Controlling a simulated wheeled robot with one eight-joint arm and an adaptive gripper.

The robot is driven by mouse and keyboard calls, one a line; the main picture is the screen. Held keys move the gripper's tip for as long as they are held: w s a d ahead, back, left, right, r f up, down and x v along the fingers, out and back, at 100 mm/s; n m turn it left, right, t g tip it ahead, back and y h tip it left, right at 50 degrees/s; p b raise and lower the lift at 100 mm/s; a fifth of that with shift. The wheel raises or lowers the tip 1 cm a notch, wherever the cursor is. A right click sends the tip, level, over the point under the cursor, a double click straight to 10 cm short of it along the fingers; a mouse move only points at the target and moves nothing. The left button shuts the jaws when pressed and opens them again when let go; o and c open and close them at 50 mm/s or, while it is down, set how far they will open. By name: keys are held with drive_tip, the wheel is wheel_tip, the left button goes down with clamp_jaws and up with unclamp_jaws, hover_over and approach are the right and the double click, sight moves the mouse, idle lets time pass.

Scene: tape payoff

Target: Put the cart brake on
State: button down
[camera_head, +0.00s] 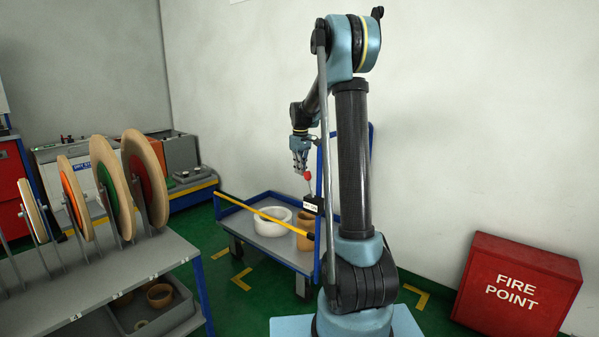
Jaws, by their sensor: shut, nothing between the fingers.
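The cart (262,246) has a grey deck and blue rails, and stands on the green floor left of my arm. A lever with a red knob (307,176) rises from a black box with a small white label (313,205) at the cart's right end. I take this lever for the brake; it leans a little to the left. My gripper (301,168) is shut and empty, pointing down just above and left of the red knob. I cannot tell whether it touches the knob. My arm hides part of the cart's right end.
A white ring (273,221) and tan rolls (306,232) lie on the cart. A yellow bar (262,214) crosses its front. A reel rack (125,272) fills the left, and a red fire-point box (516,286) stands right. The wall is close behind.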

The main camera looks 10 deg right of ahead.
drive_tip(key=shift+s+d+r, duration=0.4)
drive_tip(key=shift+s+d, duration=0.1)
drive_tip(key=shift+w+a, duration=0.1)
wheel_tip(320, 180, up, 9)
drive_tip(key=w+a, duration=0.1)
drive_tip(key=shift+w+a, duration=0.2)
drive_tip(key=shift+w, duration=0.1)
idle(0.5)
